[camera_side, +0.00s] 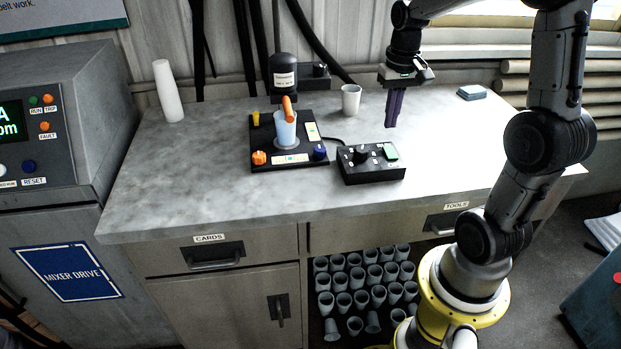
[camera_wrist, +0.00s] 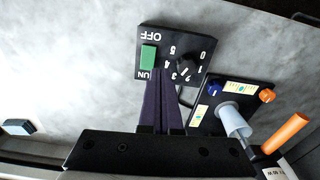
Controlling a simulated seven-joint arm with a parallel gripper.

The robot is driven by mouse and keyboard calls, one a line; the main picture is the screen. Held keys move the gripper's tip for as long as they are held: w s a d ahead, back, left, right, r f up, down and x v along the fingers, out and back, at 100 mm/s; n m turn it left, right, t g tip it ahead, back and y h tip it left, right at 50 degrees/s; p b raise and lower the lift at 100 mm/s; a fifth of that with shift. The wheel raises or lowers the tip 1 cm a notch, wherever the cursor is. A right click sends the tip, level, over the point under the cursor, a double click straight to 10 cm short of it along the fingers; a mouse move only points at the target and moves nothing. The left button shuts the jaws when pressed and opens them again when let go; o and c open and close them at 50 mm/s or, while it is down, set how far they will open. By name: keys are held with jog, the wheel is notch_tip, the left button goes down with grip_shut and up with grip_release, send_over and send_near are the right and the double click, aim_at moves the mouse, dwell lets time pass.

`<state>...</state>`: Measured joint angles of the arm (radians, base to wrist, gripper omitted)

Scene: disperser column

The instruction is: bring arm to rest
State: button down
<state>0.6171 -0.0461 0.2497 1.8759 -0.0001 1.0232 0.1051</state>
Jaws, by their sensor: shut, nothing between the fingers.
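My gripper (camera_side: 392,108) is shut and empty, fingers pointing down above the grey bench, behind and to the right of the black control box (camera_side: 371,163). In the wrist view the fingers (camera_wrist: 162,104) lie in front of the control box (camera_wrist: 176,55), which has a green switch, a dial and OFF lettering. To its left in the side view, the disperser's black base plate (camera_side: 262,160) holds a pale blue cup (camera_side: 286,131) under the dark motor head (camera_side: 283,75).
A white cup (camera_side: 351,101) stands left of my gripper. A small blue-grey block (camera_side: 472,92) lies at the back right. The bench (camera_side: 190,180) is clear at the front left. The mixer drive cabinet (camera_side: 62,130) stands left.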

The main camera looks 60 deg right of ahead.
jog(key=a+r+n+t, duration=0.2)
jog(key=a+r, duration=0.3)
jog(key=a, duration=0.3)
jog(key=s+a+n+t, duration=0.3)
jog(key=s+a+n, duration=0.3)
jog(key=s+a, duration=0.5)
jog(key=shift+a, duration=0.15)
jog(key=shift+f, duration=0.1)
